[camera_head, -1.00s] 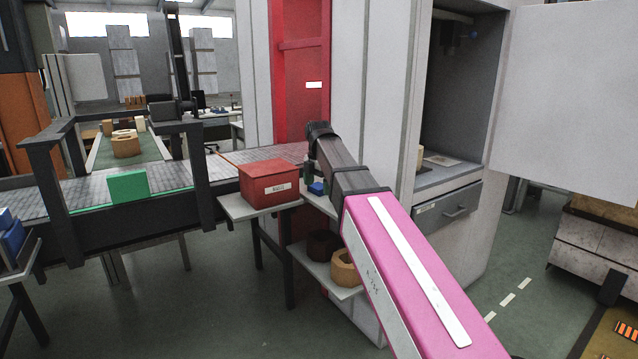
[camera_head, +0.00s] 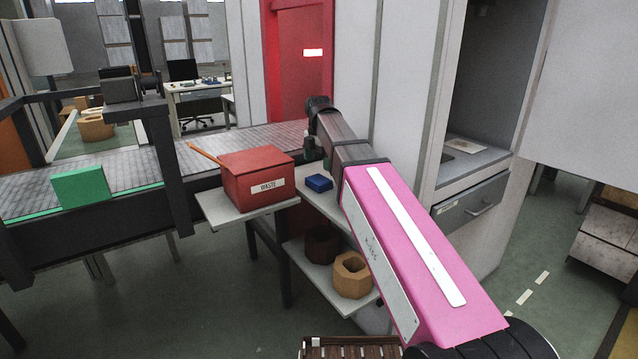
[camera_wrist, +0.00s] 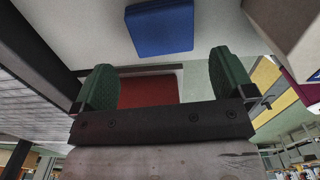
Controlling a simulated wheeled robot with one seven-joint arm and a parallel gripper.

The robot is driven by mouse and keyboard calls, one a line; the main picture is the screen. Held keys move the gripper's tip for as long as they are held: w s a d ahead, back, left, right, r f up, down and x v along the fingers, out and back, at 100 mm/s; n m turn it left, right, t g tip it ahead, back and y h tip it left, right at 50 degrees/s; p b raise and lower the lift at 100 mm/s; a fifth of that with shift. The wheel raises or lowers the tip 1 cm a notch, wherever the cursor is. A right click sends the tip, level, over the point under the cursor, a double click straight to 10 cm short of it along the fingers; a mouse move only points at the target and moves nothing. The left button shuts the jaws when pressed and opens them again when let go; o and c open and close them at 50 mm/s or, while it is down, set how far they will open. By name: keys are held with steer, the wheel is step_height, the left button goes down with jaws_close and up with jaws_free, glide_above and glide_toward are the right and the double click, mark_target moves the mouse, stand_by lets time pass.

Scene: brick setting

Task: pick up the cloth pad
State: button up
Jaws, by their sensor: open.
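The cloth pad (camera_head: 319,183) is a small, flat blue square. It lies on the white shelf, just right of the red waste box, near the pink arm. In the wrist view the blue pad (camera_wrist: 160,27) lies flat on the pale surface, beyond the fingertips. My gripper (camera_head: 312,148) is above and behind the pad in the head view, partly hidden by its own wrist. In the wrist view my gripper (camera_wrist: 162,72) has its two green fingers wide apart, with nothing held between them. The pad is apart from both fingers.
The red box labelled "WASTE" (camera_head: 258,178) stands left of the pad. Wooden ring-like blocks (camera_head: 351,275) sit on the lower shelf. A conveyor with a green block (camera_head: 81,188) runs at left. A grey drawer cabinet (camera_head: 470,205) stands at right.

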mark_target(319, 179)
steer(key=shift+s+d+f, duration=0.1)
steer(key=shift+f, duration=3.8)
steer(key=shift+c, duration=0.3)
steer(key=c, duration=0.6)
